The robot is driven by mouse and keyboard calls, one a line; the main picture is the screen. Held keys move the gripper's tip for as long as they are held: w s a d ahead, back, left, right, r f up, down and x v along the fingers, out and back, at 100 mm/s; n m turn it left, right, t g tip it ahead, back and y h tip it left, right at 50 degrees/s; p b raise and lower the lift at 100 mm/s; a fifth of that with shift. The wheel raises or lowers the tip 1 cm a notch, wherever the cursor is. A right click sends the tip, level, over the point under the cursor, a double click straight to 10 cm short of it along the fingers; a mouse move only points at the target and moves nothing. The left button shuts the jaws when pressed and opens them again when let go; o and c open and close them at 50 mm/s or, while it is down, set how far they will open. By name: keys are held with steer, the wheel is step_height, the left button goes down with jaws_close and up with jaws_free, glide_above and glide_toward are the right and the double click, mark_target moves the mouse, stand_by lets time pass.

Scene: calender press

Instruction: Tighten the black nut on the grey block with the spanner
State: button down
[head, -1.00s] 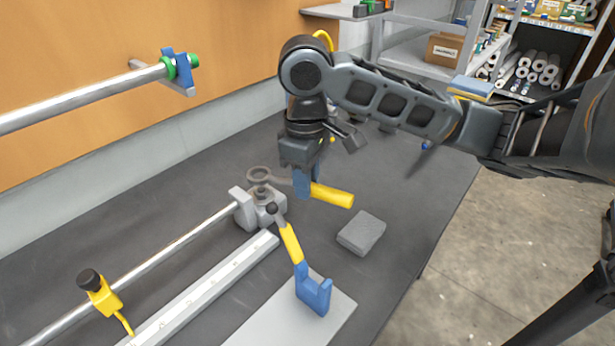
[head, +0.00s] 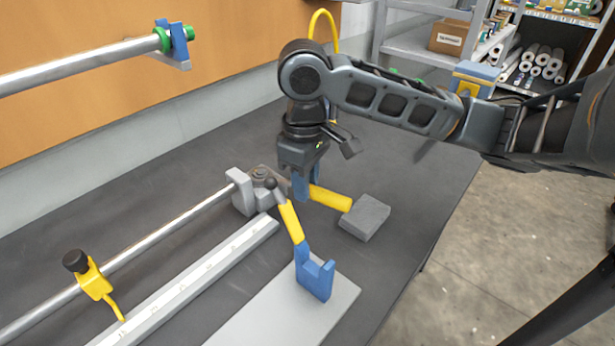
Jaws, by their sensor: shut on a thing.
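The grey block (head: 245,200) stands at the end of the steel rod on the dark bench. The black nut (head: 259,173) on its top is small and partly hidden. My gripper (head: 302,192) is shut on the spanner, its blue fingers to the right of the block. The spanner's yellow handle (head: 331,198) points right from the fingers. Its grey head reaches left to the block's top, at the nut; I cannot tell whether the ring is fully seated around it.
A blue clamp (head: 315,278) with a yellow, black-knobbed lever (head: 291,222) rises close in front of the block and spanner. A loose grey slab (head: 365,217) lies by the handle's end. A yellow stop (head: 93,279) sits on the rod. Bench at the right is clear.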

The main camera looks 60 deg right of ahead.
steer(key=shift+w+a+r+m+p, duration=0.1)
steer(key=shift+w+a+m+p, duration=0.1)
steer(key=shift+a+m+p, duration=0.6)
steer(key=shift+w+a+r+m+p, duration=0.15)
steer(key=shift+a+m+p, duration=0.45)
steer(key=shift+a+m, duration=0.35)
steer(key=shift+d+f, duration=0.15)
steer(key=shift+f, duration=0.05)
steer(key=shift+s+d+n+b, duration=0.2)
steer(key=shift+d+n+b, duration=0.35)
steer(key=shift+r, duration=0.15)
steer(key=shift+r+p, duration=1.65)
steer(key=shift+r, duration=0.7)
